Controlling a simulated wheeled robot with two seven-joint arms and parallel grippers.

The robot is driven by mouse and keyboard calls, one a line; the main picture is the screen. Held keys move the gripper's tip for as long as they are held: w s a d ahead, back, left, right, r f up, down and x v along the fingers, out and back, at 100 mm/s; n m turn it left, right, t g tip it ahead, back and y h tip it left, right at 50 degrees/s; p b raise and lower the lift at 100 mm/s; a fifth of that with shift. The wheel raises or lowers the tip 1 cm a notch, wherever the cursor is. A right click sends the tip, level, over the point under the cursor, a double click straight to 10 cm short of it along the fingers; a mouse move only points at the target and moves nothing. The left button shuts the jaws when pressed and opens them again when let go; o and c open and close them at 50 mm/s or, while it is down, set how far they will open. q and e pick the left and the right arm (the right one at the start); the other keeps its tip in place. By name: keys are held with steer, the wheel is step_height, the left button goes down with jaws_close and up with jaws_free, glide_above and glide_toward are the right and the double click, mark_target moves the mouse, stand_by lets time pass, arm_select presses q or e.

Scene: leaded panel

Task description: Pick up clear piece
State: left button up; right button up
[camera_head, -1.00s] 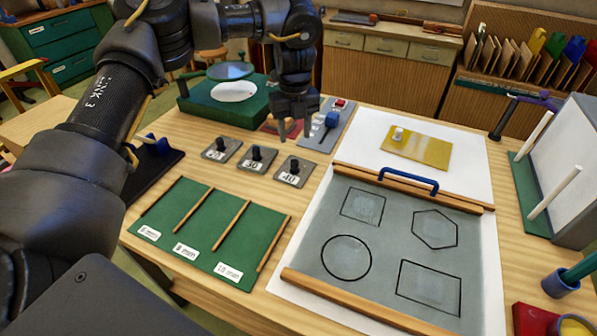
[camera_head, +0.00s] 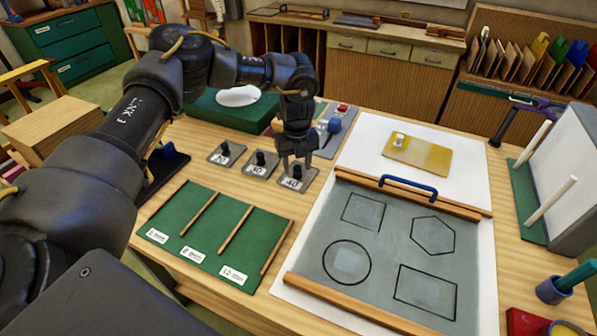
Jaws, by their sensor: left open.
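My left gripper (camera_head: 297,166) points down at the small grey plate marked 40 (camera_head: 297,183), the rightmost of three knobbed plates. Its open fingers are at the black knob, one to each side as seen from here; I cannot tell whether they touch it. No clear piece is plain to see. Faint pale patches, such as the one inside the circle outline (camera_head: 349,262), show on the grey panel (camera_head: 390,215), and I cannot tell whether they are clear pieces. My right gripper is out of view.
The plates marked 30 (camera_head: 260,167) and another (camera_head: 226,153) stand to the left. A green board (camera_head: 205,240) with wooden strips lies in front. A yellow plate (camera_head: 418,153) with a knob lies behind the blue handle (camera_head: 408,184). A green box (camera_head: 225,115) is behind the gripper.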

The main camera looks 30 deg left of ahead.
arm_select(q)
steer(key=shift+f, duration=0.6)
steer(key=c, duration=0.9)
steer(key=shift+r, duration=0.15)
steer(key=shift+r+b, duration=0.55)
steer(key=s+r+b, duration=0.1)
steer(key=s+r, duration=0.3)
steer(key=s+a+r+b, duration=0.1)
steer(key=s+r, duration=0.2)
steer(key=s, duration=0.2)
steer(key=s+a+r+b, duration=0.1)
steer(key=s+r, duration=0.3)
steer(key=s, duration=0.1)
steer(key=shift+r+b, duration=0.35)
steer(key=shift+b, duration=0.05)
